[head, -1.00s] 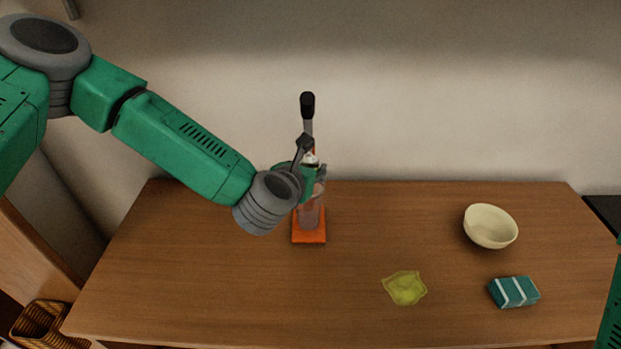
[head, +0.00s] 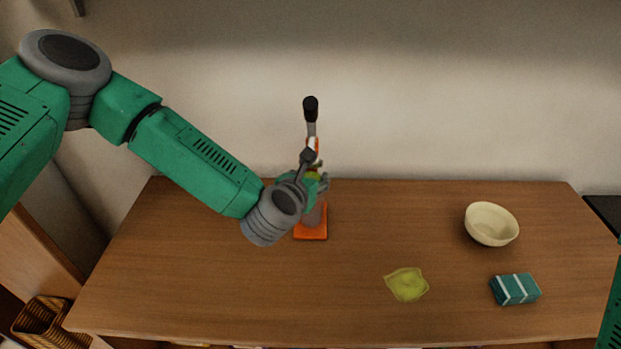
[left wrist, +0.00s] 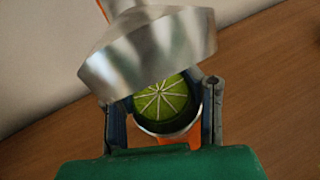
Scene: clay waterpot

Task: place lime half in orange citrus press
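The orange citrus press (head: 311,234) stands upright at the back of the table, with its black-tipped lever (head: 311,108) pointing up. In the left wrist view, the lime half (left wrist: 162,100) shows its cut face. It appears to sit in the press's metal cup (left wrist: 172,130), below the metal cone (left wrist: 150,55). My left gripper (head: 320,178) is at the press, in front of the cup. In the left wrist view, its fingers (left wrist: 163,108) are spread on both sides of the lime, with gaps visible. My right gripper is out of view.
A yellow-green cloth-like item (head: 407,285) lies at the front right of centre. A cream bowl (head: 491,224) and a teal box with white stripes (head: 515,289) are at the right. A wicker basket (head: 45,325) is at lower left. The table's left front is clear.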

